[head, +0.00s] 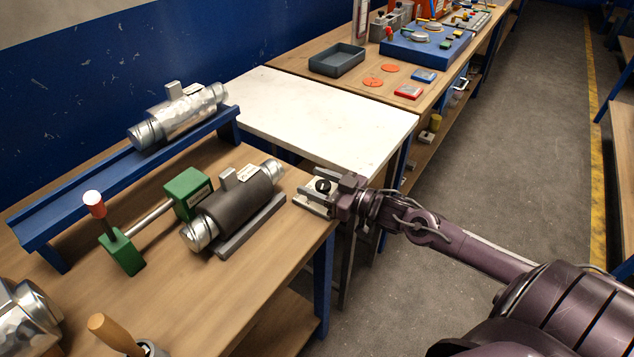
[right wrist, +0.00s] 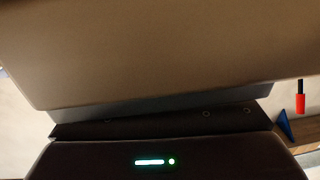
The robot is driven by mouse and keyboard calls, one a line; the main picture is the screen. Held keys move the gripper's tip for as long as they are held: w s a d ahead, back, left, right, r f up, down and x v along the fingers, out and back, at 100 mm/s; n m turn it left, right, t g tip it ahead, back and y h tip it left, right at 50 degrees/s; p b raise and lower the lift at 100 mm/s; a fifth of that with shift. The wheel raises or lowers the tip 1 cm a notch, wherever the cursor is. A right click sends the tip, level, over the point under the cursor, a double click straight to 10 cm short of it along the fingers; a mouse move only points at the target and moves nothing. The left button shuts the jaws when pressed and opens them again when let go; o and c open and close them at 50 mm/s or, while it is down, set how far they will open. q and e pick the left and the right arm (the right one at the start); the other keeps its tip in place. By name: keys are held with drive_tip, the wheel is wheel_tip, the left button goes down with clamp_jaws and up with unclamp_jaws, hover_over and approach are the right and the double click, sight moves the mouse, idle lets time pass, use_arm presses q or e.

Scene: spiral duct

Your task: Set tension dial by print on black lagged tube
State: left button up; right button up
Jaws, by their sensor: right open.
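The black lagged tube (head: 236,203) lies on a grey cradle on the near wooden bench, with bare silver ends. A small pale printed label (head: 249,171) sits on its top beside a grey block; the print is too small to read. My right gripper (head: 308,197) is open and empty at the bench's right edge, to the right of the tube and apart from it. A blue console (head: 428,45) with several round dials and coloured buttons stands on the far bench; I cannot tell which is the tension dial. The right wrist view shows mostly a blurred tan surface. My left gripper is not in view.
A green clamp (head: 187,193) with a red-and-white handle stands left of the tube. A silver tube (head: 180,115) rests on a blue rail behind. A white table (head: 330,118) is clear. A dark tray (head: 337,60) sits on the far bench. The aisle floor is free.

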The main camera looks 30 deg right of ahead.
drive_tip(key=c, duration=1)
drive_tip(key=shift+o, duration=0.2)
drive_tip(key=shift+r+m+t+h+p, duration=0.2)
drive_tip(key=shift+m+t+h+p, duration=0.5)
drive_tip(key=shift+h+p, duration=0.45)
drive_tip(key=shift+d+m+h+p, duration=0.1)
drive_tip(key=shift+m+h+p, duration=0.65)
drive_tip(key=shift+h, duration=0.3)
drive_tip(key=m+h, duration=0.1)
drive_tip(key=m+h+p, duration=0.1)
drive_tip(key=h, duration=0.1)
drive_tip(key=shift+w+d+f+m+t, duration=0.15)
drive_tip(key=shift+m+t, duration=0.1)
drive_tip(key=shift+t, duration=0.15)
drive_tip(key=shift+d+m+h+p, duration=0.2)
drive_tip(key=shift+m+h, duration=0.45)
drive_tip(key=shift+h, duration=0.55)
drive_tip(key=shift+d+m+h+p, duration=0.1)
drive_tip(key=shift+m+h+p, duration=0.15)
drive_tip(key=shift+m+h, duration=0.7)
drive_tip(key=shift+h, duration=0.35)
